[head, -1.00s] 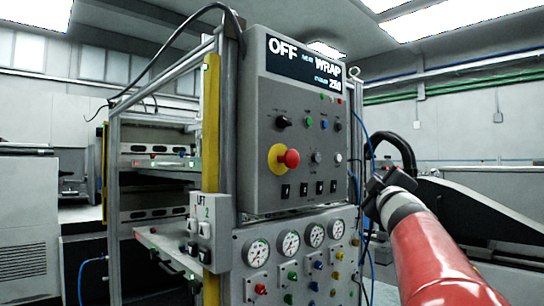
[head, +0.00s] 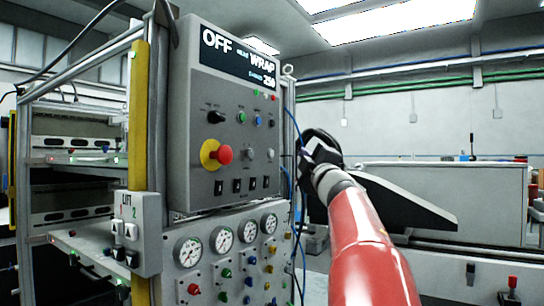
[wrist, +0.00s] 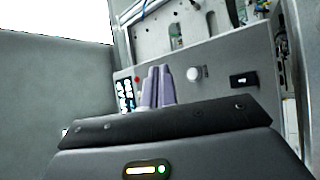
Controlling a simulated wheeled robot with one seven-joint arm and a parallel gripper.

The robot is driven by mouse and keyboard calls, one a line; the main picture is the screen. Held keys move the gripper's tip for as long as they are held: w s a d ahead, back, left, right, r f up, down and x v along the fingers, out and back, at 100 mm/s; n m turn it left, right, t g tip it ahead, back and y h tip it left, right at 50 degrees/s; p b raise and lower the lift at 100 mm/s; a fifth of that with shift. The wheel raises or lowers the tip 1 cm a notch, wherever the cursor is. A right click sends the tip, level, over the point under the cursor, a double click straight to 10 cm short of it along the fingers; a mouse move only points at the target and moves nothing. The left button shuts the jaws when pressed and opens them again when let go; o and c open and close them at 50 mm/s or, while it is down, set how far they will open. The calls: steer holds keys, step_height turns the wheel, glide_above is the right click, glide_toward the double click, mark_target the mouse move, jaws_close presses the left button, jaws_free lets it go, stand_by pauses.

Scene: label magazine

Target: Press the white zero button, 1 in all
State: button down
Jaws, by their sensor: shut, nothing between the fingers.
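A grey control box (head: 185,110) stands upright with a dark display (head: 238,55) reading OFF, WRAP and 250. Two small pale round controls, one greyer (head: 250,154) and one whiter (head: 271,152), sit right of a red mushroom button (head: 224,154) on a yellow disc. I cannot read which is marked zero. My gripper (head: 310,150) is right of the box, its tips hard to make out there. In the wrist view my gripper (wrist: 156,85) is shut and empty, its fingers left of a white round button (wrist: 194,74) in the picture; I see no contact.
A black knob (head: 216,117), small coloured buttons and a row of black switches (head: 237,185) share the panel. Gauges (head: 222,235) and coloured knobs lie below. A lift switch box (head: 137,232) hangs on the yellow post at left. Blue cables run beside the box's right edge.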

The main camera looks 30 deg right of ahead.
steer(key=w+a, duration=0.2)
steer(key=w, duration=0.4)
steer(key=shift+a+b, duration=0.25)
steer(key=shift+b, duration=0.1)
steer(key=shift+w, duration=0.1)
stand_by(1.6)
steer(key=shift+w+a, duration=0.15)
steer(key=shift+w, duration=0.15)
steer(key=shift+w+a, duration=0.15)
steer(key=shift+w, duration=0.2)
stand_by(0.7)
steer(key=shift+s, duration=0.1)
steer(key=shift+s+d, duration=0.25)
steer(key=shift+s, duration=0.35)
steer(key=s, duration=0.1)
steer(key=s+d+p, duration=0.1)
steer(key=s, duration=0.1)
steer(key=s+d, duration=0.1)
steer(key=shift+s, duration=0.35)
